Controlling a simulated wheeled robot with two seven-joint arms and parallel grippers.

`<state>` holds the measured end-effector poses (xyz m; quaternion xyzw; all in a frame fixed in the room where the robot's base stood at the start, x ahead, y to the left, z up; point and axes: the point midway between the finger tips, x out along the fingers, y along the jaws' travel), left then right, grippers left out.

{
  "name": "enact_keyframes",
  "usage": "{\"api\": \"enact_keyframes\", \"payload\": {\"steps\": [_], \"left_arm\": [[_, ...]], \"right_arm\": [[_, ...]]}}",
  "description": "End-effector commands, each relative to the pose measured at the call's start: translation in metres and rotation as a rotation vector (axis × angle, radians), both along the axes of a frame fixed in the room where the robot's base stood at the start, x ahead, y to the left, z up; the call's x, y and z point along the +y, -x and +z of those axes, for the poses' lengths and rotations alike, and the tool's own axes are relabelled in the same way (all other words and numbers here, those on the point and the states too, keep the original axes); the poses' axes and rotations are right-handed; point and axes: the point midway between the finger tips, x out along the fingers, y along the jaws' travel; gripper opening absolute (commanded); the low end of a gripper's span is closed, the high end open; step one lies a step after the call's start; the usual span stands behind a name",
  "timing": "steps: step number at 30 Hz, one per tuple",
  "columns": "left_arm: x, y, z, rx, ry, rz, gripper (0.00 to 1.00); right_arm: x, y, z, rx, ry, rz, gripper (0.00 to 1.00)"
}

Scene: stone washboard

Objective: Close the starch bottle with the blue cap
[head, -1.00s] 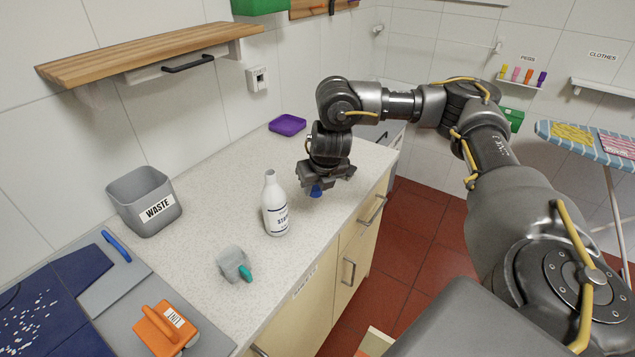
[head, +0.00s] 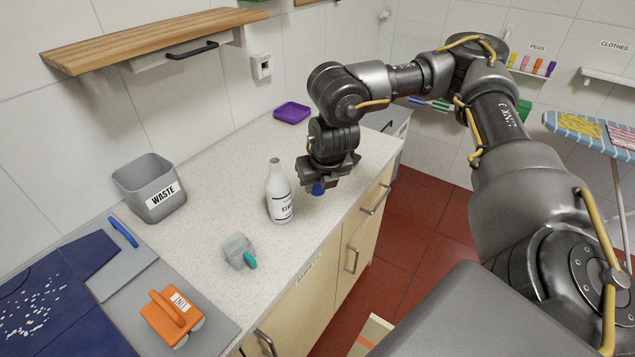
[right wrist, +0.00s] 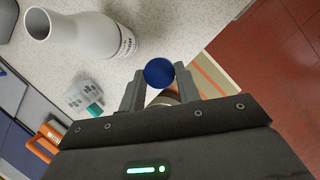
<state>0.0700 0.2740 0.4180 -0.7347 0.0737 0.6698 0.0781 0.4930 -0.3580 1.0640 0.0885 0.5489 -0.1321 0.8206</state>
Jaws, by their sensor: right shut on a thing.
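The white starch bottle (head: 279,193) stands upright and uncapped on the speckled counter. In the right wrist view the bottle (right wrist: 88,33) shows its open mouth at upper left. My right gripper (head: 318,187) is shut on the blue cap (head: 317,189), just right of the bottle and apart from it. In the right wrist view the cap (right wrist: 159,72) sits between the two fingertips. My left gripper is not in view.
A grey waste bin (head: 148,187), an orange lint tool (head: 172,318) and a grey item with a green part (head: 238,251) stand left and in front. A purple tray (head: 291,113) lies behind. A wooden shelf (head: 150,40) hangs on the wall.

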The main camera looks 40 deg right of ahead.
Motion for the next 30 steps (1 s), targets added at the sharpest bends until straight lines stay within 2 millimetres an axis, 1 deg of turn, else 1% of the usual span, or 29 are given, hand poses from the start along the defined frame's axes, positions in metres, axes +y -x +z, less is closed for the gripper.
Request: {"api": "enact_keyframes", "payload": {"steps": [2, 5, 8, 11, 14, 15, 17, 18, 20, 21, 24, 27, 30], "left_arm": [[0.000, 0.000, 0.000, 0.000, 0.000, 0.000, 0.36], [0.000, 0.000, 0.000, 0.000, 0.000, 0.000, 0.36], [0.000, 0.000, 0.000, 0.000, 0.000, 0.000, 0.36], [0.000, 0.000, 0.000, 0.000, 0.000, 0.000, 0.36], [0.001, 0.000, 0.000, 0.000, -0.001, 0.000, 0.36], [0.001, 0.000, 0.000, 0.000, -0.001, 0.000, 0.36], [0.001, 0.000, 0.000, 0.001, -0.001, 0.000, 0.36], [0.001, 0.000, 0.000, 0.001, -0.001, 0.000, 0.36], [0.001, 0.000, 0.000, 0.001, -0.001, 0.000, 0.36], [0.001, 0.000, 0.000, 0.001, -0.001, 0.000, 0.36], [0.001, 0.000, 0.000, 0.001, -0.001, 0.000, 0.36], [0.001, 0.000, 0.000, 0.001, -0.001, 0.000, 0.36], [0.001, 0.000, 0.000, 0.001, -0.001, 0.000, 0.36]], "right_arm": [[0.004, 0.000, 0.000, -0.002, 0.004, -0.045, 0.12], [0.008, 0.002, -0.003, -0.002, 0.006, -0.170, 0.12], [0.012, 0.004, -0.008, -0.003, 0.011, -0.372, 0.12], [0.015, 0.008, -0.013, -0.004, 0.013, -0.646, 0.12], [0.018, 0.013, -0.020, -0.003, 0.012, -0.977, 0.12], [0.020, 0.015, -0.024, -0.003, 0.010, -1.123, 0.12], [0.025, 0.020, -0.030, -0.001, 0.009, -1.349, 0.12], [0.030, 0.023, -0.036, 0.002, 0.009, -1.502, 0.12], [0.039, 0.030, -0.046, 0.004, 0.009, -1.729, 0.12], [0.046, 0.035, -0.053, 0.008, 0.009, -1.874, 0.12], [0.064, 0.050, -0.072, 0.013, 0.013, -2.204, 0.12], [0.081, 0.066, -0.092, 0.015, 0.015, -2.472, 0.12], [0.097, 0.084, -0.112, 0.014, 0.015, -2.670, 0.12]]}}
